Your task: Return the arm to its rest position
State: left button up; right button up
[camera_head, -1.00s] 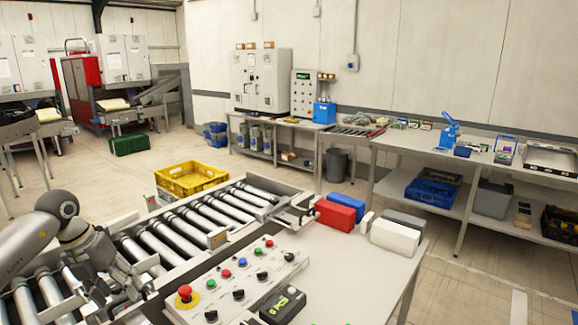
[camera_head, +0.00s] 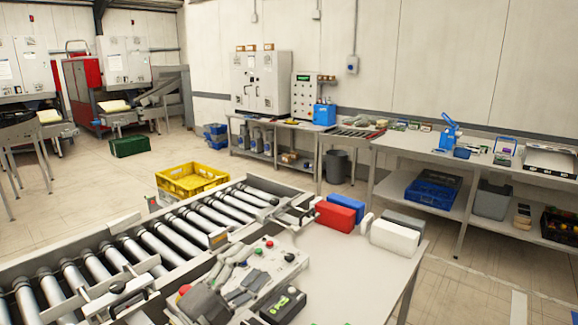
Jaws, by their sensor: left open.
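My left gripper (camera_head: 247,285) is dark grey and open, with nothing seen between its fingers. It shows at the bottom of the head view, in front of the left part of the control panel (camera_head: 291,262). Part of the red emergency button (camera_head: 184,290) shows at the gripper's left edge. I cannot tell whether the gripper touches the panel. My right gripper is not in view.
The roller conveyor (camera_head: 150,243) runs along the left, its visible rollers empty. A yellow crate (camera_head: 192,181) stands behind it. On the near table (camera_head: 352,275) are a black device (camera_head: 283,305), red and blue blocks (camera_head: 335,214), and a white block (camera_head: 394,237). The table's front right is clear.

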pick_arm(q)
jog(key=s+a+f+n+g+y, duration=0.1)
jog(key=s+a+f+n+y, duration=0.3)
jog(key=a+f+n+y, duration=0.35)
jog(key=s+a+f+n+g+y, duration=0.1)
jog(key=s+a+f+n+y, duration=0.5)
jog(key=f+n, duration=0.4)
jog(key=s+f+n+g, duration=0.1)
jog(key=s+f+g, duration=0.3)
jog(key=s, duration=0.3)
jog(key=s+d+f+n+g, duration=0.1)
jog(key=s+f+n+g, duration=0.15)
jog(key=s, duration=0.55)
jog(key=s+f+g, duration=0.5)
jog(key=s, duration=0.2)
notch_tip(320, 180, down, 28)
jog(key=s+b, duration=0.1)
jog(key=s, duration=0.1)
jog(key=s+a+f+g+b, duration=0.1)
jog(key=s+a+f+g, duration=0.1)
jog(key=s+f, duration=1.4)
jog(key=shift+s+a, duration=0.2)
jog(key=shift+a, duration=0.15)
